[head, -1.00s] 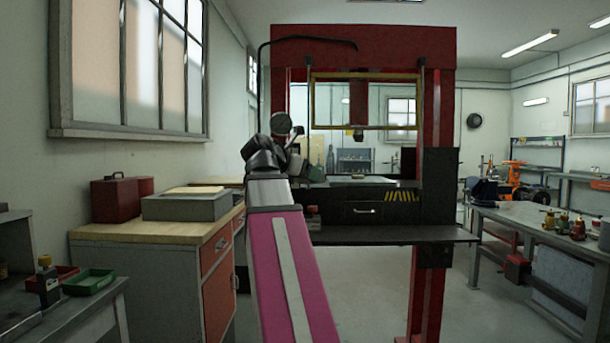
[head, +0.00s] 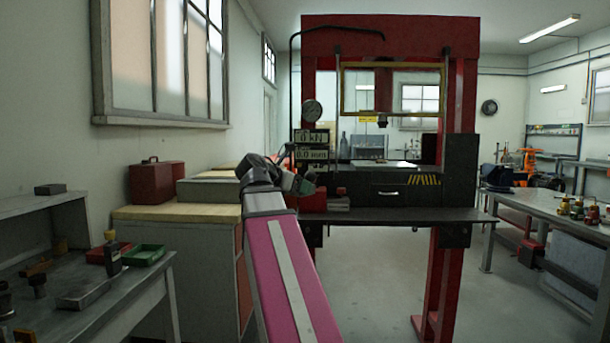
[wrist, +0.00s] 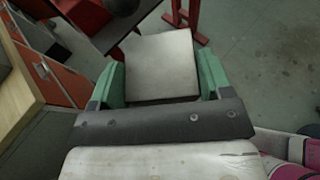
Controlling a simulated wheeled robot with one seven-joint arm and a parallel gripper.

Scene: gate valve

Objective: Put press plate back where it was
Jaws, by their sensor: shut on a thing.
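My gripper shows in the wrist view (wrist: 162,82) with its two green fingers shut on the press plate (wrist: 160,58), a flat, pale grey, square plate. The floor shows beyond it, so the plate is held in the air. In the head view my gripper (head: 302,181) is in front of the left side of the press (head: 390,36); the plate cannot be clearly made out there. The press has a red frame, a ram (head: 381,121) and a black bed (head: 362,186) with a drawer and yellow hazard stripes. A small light patch shows on the bed under the ram; I cannot tell what it is.
A dark shelf (head: 400,217) juts out below the press bed. A gauge (head: 312,110) and readouts (head: 312,146) stand at its left. A wooden-topped cabinet (head: 180,211) and a grey bench (head: 70,299) are on the left, another bench (head: 540,208) on the right. Floor between is open.

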